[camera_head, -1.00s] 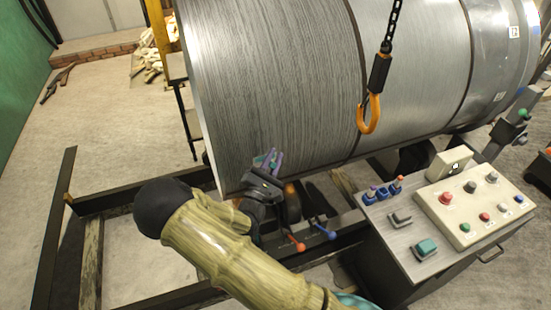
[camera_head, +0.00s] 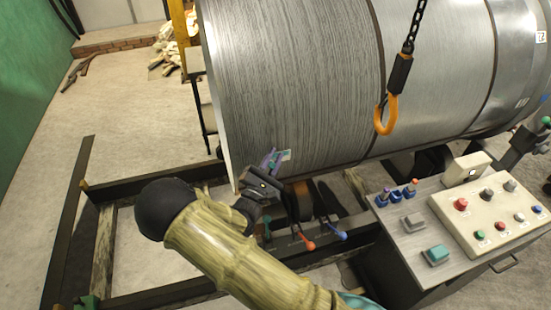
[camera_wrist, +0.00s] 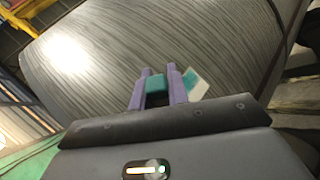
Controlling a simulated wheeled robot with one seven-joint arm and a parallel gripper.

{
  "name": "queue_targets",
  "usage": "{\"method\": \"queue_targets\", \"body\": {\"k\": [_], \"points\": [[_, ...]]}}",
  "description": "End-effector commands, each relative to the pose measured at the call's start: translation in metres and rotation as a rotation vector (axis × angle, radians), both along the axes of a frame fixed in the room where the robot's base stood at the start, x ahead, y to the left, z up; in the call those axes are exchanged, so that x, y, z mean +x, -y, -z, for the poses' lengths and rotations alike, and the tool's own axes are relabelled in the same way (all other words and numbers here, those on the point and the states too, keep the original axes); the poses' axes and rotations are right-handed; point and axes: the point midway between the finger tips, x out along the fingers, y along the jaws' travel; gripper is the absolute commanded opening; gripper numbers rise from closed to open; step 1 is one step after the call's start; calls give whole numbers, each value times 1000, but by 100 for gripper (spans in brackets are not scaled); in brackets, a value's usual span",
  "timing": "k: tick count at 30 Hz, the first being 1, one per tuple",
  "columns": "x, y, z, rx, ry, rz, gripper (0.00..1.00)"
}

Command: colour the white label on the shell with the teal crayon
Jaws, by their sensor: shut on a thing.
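The shell (camera_head: 300,90) is a large grey brushed-metal drum lying on its side. A small white label (camera_head: 286,155), partly teal, sits low on it, just right of my fingertips. In the wrist view the label (camera_wrist: 198,86) shows teal at its upper left and white at its lower right. My gripper (camera_head: 271,158) has purple fingers, shut on the teal crayon (camera_wrist: 155,86), which shows between them in the wrist view. The fingers are close to the shell. I cannot tell if the crayon tip touches it, and the fingers hide part of the label's surroundings.
An orange hook (camera_head: 385,115) hangs on a chain in front of the shell. A control console (camera_head: 440,225) with buttons and crayon-like items in blue holders stands at the right. Levers with red and blue knobs (camera_head: 308,245) are below my gripper. Dark frame beams lie at the left.

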Motion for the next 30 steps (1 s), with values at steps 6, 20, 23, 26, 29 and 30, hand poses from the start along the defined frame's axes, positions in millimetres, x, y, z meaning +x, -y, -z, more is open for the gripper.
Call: {"method": "queue_targets", "body": {"k": [6,20,23,26,29,30], "points": [[-6,2,0,-1,-1,0,0],[-42,12,0,-1,-2,0,0],[-49,14,0,-2,-3,0,0],[-56,16,0,-1,-1,-1,0],[-58,17,0,-1,0,0,0],[-58,17,0,-1,0,0,0]]}}
